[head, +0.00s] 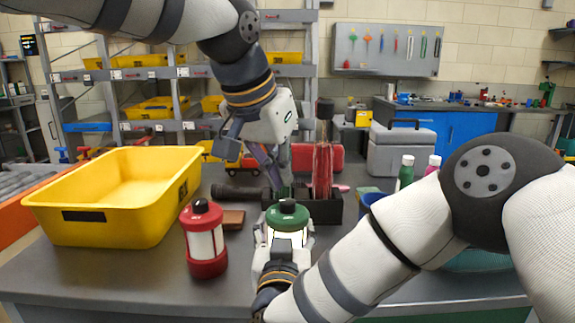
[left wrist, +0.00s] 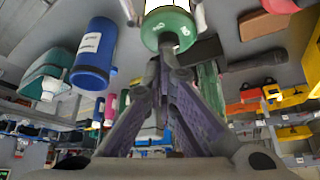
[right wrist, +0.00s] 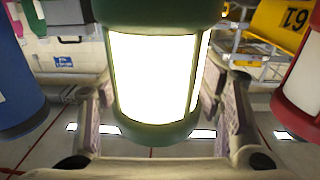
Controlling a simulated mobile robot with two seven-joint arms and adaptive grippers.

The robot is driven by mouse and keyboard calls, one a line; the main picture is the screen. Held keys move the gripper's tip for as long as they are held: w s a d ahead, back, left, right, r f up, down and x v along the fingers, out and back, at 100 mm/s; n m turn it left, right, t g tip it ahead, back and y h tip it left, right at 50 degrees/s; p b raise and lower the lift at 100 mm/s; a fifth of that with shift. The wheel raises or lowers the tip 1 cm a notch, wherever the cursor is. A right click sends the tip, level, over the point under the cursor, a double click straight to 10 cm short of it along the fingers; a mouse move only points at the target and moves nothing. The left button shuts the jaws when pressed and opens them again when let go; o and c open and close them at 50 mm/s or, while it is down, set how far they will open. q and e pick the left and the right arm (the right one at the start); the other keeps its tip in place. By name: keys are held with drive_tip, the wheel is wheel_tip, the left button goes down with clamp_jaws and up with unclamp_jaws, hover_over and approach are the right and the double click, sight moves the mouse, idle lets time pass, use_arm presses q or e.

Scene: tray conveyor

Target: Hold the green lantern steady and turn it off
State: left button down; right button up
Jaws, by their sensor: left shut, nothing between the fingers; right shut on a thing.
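The green lantern (head: 288,217) stands upright near the table's front, with a green cap and base. Its panel glows bright white in the right wrist view (right wrist: 155,75). My right gripper (head: 284,238) is shut on its body, with one finger on each side, also in the right wrist view (right wrist: 158,108). My left gripper (head: 281,188) is shut and empty, pointing down just behind and above the lantern's cap. In the left wrist view its closed fingertips (left wrist: 162,58) are close to the edge of the green cap (left wrist: 168,28); whether they touch is unclear.
A red lantern (head: 203,240) stands to the left, beside a yellow bin (head: 120,195). Behind the green lantern are a black organiser (head: 325,210) and a red bottle (head: 322,170). A blue container (left wrist: 93,52) stands close by. A grey toolbox (head: 402,150) is further back.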

sight(280, 212)
idle(0.4)
use_arm(q)
drive_tip(key=shift+w+a+f, duration=0.2)
drive_tip(key=shift+a+f, duration=0.15)
drive_tip(key=shift+f, duration=0.6)
drive_tip(key=shift+w+a+f, duration=0.25)
drive_tip(key=shift+a+f, duration=0.1)
drive_tip(key=shift+f, duration=0.65)
drive_tip(key=shift+w+a+f, duration=0.2)
drive_tip(key=shift+a+f, duration=0.15)
drive_tip(key=shift+f, duration=0.6)
drive_tip(key=shift+w+d, duration=0.25)
drive_tip(key=shift+d, duration=0.15)
